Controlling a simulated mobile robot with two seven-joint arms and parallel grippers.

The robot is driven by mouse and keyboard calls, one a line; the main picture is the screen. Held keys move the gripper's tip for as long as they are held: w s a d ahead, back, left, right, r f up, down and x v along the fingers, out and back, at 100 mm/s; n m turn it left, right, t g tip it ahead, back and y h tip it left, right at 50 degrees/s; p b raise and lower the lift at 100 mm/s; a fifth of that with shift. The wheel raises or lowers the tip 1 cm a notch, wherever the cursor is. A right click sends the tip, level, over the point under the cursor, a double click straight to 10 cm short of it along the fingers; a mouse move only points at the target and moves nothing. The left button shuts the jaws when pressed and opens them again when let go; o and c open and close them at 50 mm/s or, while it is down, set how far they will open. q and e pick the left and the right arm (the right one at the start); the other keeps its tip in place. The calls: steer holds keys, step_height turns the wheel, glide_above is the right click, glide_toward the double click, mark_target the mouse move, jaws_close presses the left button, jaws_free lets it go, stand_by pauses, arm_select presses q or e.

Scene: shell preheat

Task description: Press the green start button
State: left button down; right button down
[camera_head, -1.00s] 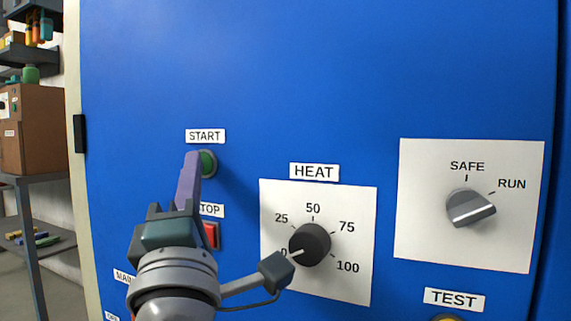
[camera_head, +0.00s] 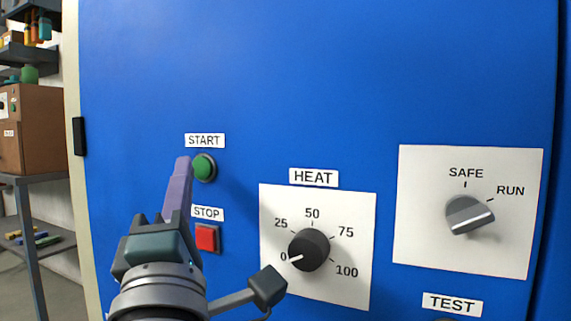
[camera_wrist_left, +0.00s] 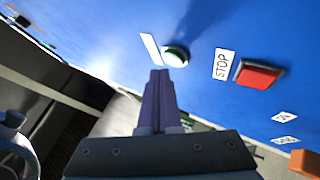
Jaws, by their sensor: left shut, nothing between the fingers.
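The round green start button (camera_head: 204,167) sits on the blue panel (camera_head: 330,80) under the START label (camera_head: 205,140). It also shows in the left wrist view (camera_wrist_left: 175,56), just beyond my fingertips. My left gripper (camera_head: 184,160) is shut and empty, its purple fingers together. In the head view its tips are just left of the button and no longer cover it. In the wrist view a small gap shows between the tips and the button. My right gripper is not in view.
A square red STOP button (camera_head: 207,237) is below the start button. A HEAT dial (camera_head: 309,249) points to 0. A SAFE/RUN switch (camera_head: 469,214) is at the right, its pale mark turned to the right. Shelving (camera_head: 35,240) stands left of the panel.

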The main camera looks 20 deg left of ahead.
arm_select(q)
steer(key=s+p, duration=0.2)
steer(key=s, duration=0.3)
steer(key=shift+a, duration=0.2)
stand_by(0.8)
